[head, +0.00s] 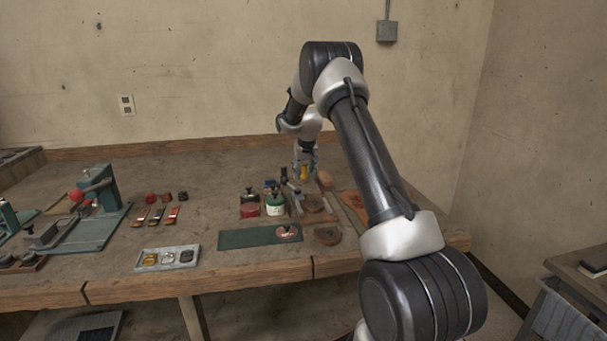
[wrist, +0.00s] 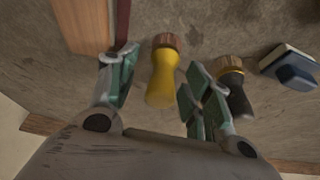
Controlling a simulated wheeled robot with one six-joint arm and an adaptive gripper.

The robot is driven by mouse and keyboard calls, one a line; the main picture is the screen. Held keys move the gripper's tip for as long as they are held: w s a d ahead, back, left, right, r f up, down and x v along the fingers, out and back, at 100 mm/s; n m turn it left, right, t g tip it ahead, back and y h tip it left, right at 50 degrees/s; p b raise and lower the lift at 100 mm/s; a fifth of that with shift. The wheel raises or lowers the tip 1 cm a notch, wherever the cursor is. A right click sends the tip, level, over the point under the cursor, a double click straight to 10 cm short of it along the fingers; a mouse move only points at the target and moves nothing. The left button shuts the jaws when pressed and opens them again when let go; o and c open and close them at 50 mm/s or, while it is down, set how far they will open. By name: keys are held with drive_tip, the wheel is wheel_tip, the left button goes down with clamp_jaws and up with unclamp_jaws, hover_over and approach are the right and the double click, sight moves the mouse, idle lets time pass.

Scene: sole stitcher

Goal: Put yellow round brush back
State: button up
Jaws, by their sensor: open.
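The yellow round brush (wrist: 162,80) shows in the wrist view, with a yellow handle and a brown end pointing away from my wrist. It lies between the two fingers of my gripper (wrist: 156,88), with a gap to the left finger and a narrower one to the right. My gripper is open. In the head view, my gripper (head: 305,160) is over the back of the bench, and a bit of the yellow brush (head: 305,174) shows under it. I cannot tell whether the brush stands or is tilted.
A dark-handled round brush (wrist: 232,85) is close beside my right finger. A dark blue block-like item (wrist: 290,66) lies further right, and a wooden piece (wrist: 82,25) is near the left finger. Jars (head: 275,205) and a green mat (head: 245,238) occupy the front of the bench.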

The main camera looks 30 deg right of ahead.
drive_tip(key=v, duration=1.1)
drive_tip(key=s+a+r+n, duration=0.1)
drive_tip(key=s+a+r, duration=0.3)
drive_tip(key=s+r, duration=0.4)
drive_tip(key=s+a+r, duration=0.3)
drive_tip(key=s+r, duration=0.3)
drive_tip(key=s, duration=0.5)
drive_tip(key=s+a+f+n, duration=0.1)
drive_tip(key=s+a, duration=0.2)
drive_tip(key=s, duration=1.2)
drive_tip(key=s+a+f+n+y, duration=0.1)
drive_tip(key=s+a+f, duration=0.1)
drive_tip(key=s, duration=1.3)
drive_tip(key=shift+s+a, duration=0.25)
drive_tip(key=shift+a, duration=0.2)
